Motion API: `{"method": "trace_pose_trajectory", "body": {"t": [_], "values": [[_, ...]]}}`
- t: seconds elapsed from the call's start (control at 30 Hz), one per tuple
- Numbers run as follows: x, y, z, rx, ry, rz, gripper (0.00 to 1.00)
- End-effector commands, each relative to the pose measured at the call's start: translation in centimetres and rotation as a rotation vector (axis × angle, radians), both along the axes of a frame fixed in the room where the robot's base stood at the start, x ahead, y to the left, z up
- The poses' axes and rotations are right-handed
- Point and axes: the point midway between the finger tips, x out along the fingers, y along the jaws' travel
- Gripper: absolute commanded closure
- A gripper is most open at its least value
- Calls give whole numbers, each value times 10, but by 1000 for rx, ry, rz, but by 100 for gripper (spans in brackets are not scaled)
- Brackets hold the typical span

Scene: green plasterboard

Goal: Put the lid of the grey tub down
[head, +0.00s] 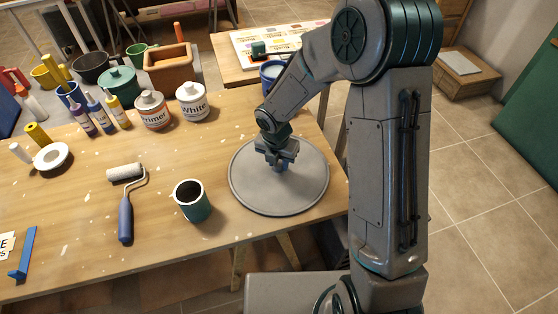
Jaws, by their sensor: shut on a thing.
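The lid (255,185) is a wide, flat grey disc near the right end of the wooden table. The lid appears level. I cannot tell whether it rests on the tabletop or hangs just above it. No grey tub can be made out; the disc hides whatever is directly beneath it.
A green cup (194,208) stands just left of the lid, with a paint roller (126,205) beyond it. White (192,102) and Primer (152,110) tins and a blue pot (271,76) stand behind. Bare tabletop (75,225) lies at front left.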

Motion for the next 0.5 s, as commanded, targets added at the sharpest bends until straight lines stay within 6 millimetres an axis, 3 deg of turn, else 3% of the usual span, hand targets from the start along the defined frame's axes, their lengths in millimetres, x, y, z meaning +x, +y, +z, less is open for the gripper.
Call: {"method": "trace_pose_trajectory", "body": {"t": [0.07, 0.1, 0.17, 0.5], "values": [[0, 0, -3, 0, 0, 0, 95], [0, 0, -4, 0, 1, 0, 68], [0, 0, -3, 0, 0, 0, 51], [0, 0, 0, 0, 0, 0, 48]]}}
